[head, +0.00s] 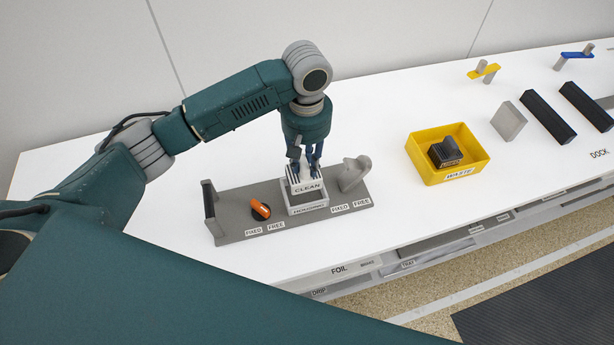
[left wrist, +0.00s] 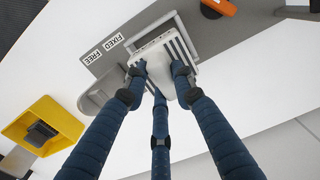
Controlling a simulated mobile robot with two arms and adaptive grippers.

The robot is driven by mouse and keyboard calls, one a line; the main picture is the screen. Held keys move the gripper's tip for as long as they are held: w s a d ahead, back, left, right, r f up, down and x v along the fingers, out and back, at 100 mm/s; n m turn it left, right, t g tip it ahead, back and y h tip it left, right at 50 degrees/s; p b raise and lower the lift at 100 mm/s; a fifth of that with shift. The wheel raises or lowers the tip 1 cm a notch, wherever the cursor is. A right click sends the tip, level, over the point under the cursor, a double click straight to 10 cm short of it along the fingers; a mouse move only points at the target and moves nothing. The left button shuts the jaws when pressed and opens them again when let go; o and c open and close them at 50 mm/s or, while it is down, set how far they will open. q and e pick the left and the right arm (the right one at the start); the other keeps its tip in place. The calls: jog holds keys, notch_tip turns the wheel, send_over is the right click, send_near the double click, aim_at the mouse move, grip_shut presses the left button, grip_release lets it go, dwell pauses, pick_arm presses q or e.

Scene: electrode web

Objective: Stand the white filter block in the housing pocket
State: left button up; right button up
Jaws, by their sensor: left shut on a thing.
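The white filter block (head: 307,187), labelled CLEAN, is upright with dark slots along its top. My left gripper (head: 305,168) reaches down from above and is shut on it; in the left wrist view its blue fingers close around the block (left wrist: 152,47). The housing (head: 308,209) is a pale open box on the grey base, directly below the block. The block's lower part is at the housing's mouth; how deep it sits in the pocket I cannot tell. My right gripper is not in view.
The grey base (head: 236,222) also carries an orange knob (head: 260,210) to the left and a grey lever (head: 353,173) to the right. A yellow waste bin (head: 478,166) holding a black block stands further right. White table is clear between them.

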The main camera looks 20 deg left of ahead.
aim_at(306, 180)
pick_arm(q)
notch_tip(306, 180, down, 3)
jog(key=shift+f, duration=0.1)
jog(key=shift+f+p, duration=0.35)
jog(key=shift+f, duration=1.7)
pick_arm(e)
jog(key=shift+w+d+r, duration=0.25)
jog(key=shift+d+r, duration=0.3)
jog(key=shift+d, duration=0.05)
pick_arm(q)
jog(key=o, duration=1)
jog(key=shift+f, duration=0.1)
jog(key=shift+o, duration=0.2)
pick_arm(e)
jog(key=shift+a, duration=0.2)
pick_arm(q)
notch_tip(306, 180, up, 11)
jog(key=shift+f+b, duration=0.1)
jog(key=shift+b, duration=0.65)
jog(key=shift+r, duration=0.75)
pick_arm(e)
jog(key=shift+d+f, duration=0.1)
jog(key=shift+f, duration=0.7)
